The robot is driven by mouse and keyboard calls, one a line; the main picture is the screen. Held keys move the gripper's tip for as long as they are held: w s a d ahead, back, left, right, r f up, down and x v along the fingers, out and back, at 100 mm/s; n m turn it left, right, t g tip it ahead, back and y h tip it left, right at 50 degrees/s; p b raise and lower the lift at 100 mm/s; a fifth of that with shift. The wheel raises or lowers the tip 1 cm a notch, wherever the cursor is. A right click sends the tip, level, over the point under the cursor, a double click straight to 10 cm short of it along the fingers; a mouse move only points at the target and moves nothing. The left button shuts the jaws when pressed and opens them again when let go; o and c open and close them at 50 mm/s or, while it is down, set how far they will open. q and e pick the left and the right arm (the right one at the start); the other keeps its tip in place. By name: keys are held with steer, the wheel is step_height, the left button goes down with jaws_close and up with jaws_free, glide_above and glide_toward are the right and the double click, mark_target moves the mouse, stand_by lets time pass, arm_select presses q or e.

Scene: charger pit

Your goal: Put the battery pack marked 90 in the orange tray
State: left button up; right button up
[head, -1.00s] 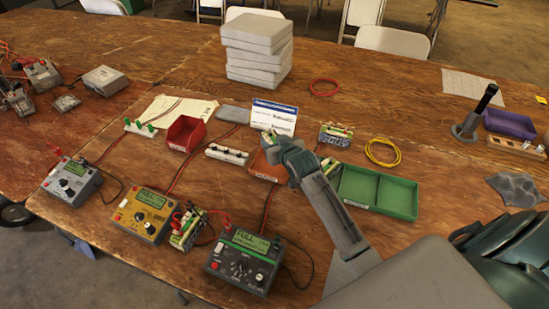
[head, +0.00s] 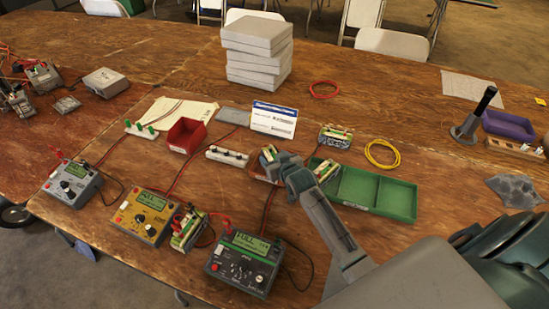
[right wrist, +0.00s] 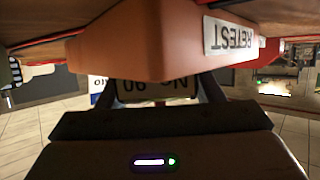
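My right gripper (head: 268,157) is shut on the battery pack marked 90 (head: 267,150), at the orange tray. In the right wrist view the mark on the pack (right wrist: 155,86) shows between the two fingers. The orange tray (head: 257,173) is mostly hidden by the gripper in the head view. In the right wrist view its orange wall (right wrist: 140,48) with an upside-down RETEST label fills the top, overlapping the pack. I cannot tell whether the pack touches the tray floor. My left gripper is not in view.
A green tray (head: 392,197) stands right of the orange one, with a pack (head: 325,170) at its left end. Another pack (head: 335,136) stands behind it. A red tray (head: 186,134), a white strip (head: 227,156) and a sign card (head: 273,119) are close by. Meters line the front.

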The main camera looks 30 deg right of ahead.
steer(key=shift+o, duration=0.2)
steer(key=shift+r, duration=0.15)
steer(key=b+v, duration=0.1)
steer(key=v, duration=1.1)
